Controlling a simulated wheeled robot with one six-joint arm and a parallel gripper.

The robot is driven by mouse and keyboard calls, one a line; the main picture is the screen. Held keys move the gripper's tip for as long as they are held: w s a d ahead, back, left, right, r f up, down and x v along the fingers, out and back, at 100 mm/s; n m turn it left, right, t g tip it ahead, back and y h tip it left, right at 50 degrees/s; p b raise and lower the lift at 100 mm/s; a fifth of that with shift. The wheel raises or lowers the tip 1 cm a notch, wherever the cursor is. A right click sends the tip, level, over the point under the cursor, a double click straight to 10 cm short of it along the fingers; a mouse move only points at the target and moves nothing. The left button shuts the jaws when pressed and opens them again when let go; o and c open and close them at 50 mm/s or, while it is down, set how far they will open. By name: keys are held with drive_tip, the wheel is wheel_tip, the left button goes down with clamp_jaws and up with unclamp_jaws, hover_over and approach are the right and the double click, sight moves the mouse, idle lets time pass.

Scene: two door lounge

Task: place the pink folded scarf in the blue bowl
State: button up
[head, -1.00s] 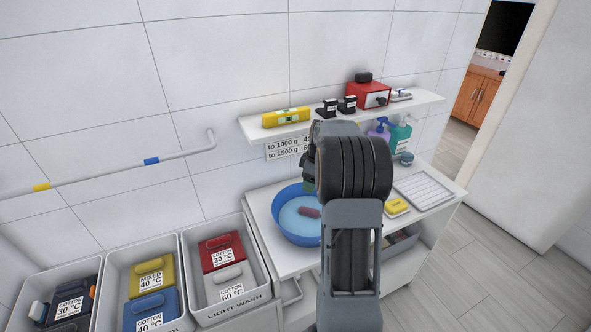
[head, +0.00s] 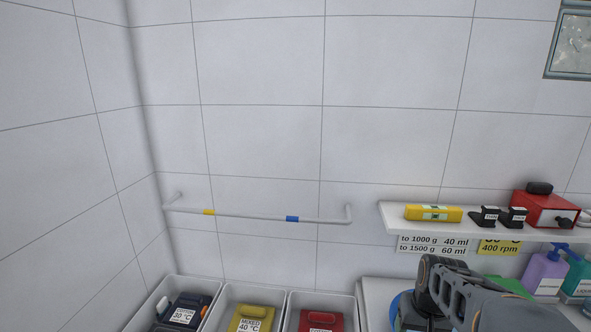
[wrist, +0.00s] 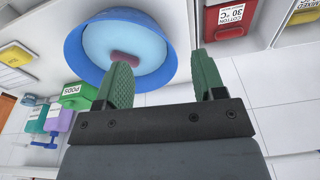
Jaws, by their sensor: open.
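The blue bowl (wrist: 75,62) shows in the wrist view with a light blue inside. A small dusky pink roll, which looks like the pink folded scarf (wrist: 124,57), lies inside it, partly behind one finger. My gripper (wrist: 163,64) is open with nothing between its green fingers. One finger overlaps the bowl's rim in the picture, and the other is beside it; I cannot tell the exact height. In the head view only a sliver of the bowl (head: 395,312) shows at the bottom, beside my arm, and the scarf is hidden.
A wall shelf (head: 390,218) holds a yellow level (head: 433,213), black pieces and a red box (head: 543,209). Bottles (head: 545,273) stand below it at right. Laundry bins (head: 255,295) with coloured items line the bottom. A rail (head: 250,217) runs along the wall.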

drive_tip(key=s+a+r+n+t, duration=0.2)
drive_tip(key=s+a+r+t, duration=0.1)
drive_tip(key=s+a, duration=0.4)
drive_tip(key=a+r, duration=0.1)
drive_tip(key=a, duration=0.1)
drive_tip(key=shift+a+r, duration=0.35)
drive_tip(key=shift+r, duration=0.05)
drive_tip(key=shift+s, duration=0.1)
drive_tip(key=shift+c, duration=0.4)
